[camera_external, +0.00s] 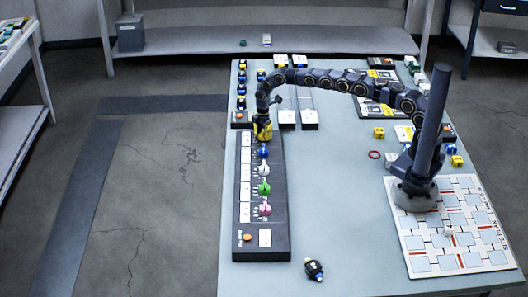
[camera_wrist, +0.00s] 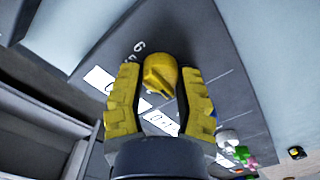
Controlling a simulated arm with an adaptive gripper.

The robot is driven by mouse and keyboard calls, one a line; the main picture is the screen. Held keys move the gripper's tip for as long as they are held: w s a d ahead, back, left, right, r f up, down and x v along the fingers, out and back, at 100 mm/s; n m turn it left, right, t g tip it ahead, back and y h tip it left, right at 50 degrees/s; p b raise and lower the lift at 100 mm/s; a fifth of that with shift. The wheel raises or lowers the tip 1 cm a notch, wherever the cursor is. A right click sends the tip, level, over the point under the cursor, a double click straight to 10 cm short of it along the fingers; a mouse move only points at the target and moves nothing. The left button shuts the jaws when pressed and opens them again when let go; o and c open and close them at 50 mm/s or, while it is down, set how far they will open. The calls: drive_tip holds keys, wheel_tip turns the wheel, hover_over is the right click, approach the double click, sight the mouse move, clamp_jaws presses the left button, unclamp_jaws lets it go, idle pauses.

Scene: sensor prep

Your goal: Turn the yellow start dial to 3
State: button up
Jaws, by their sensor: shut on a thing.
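The yellow start dial (camera_wrist: 160,76) sits on the dark dial panel (camera_wrist: 205,47), between the two yellow fingers of my gripper (camera_wrist: 159,80) in the wrist view. My gripper is shut on it. A printed 6 shows on the panel just beyond the dial; I cannot tell which number the dial points to. In the external view my gripper (camera_external: 263,132) is at the far end of the long panel (camera_external: 262,243) and hides the yellow dial.
Along the panel stand a blue dial (camera_external: 264,152), a white dial (camera_external: 264,170), a green dial (camera_external: 264,188) and a pink dial (camera_external: 264,210). An orange button (camera_external: 247,237) is at its near end. A dark device (camera_external: 314,269) lies to the right. The table middle is mostly clear.

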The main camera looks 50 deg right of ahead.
drive_tip(key=shift+f+m, duration=0.1)
drive_tip(key=shift+m, duration=0.2)
drive_tip(key=m, duration=0.3)
drive_tip(key=shift+m, duration=0.3)
drive_tip(key=m, duration=0.4)
drive_tip(key=shift+f+m, duration=0.1)
drive_tip(key=shift+m, duration=0.2)
drive_tip(key=m, duration=0.4)
drive_tip(key=shift+s+d+m, duration=0.1)
drive_tip(key=shift+m, duration=2.4)
drive_tip(key=o, duration=1.2)
drive_tip(key=shift+c, duration=0.2)
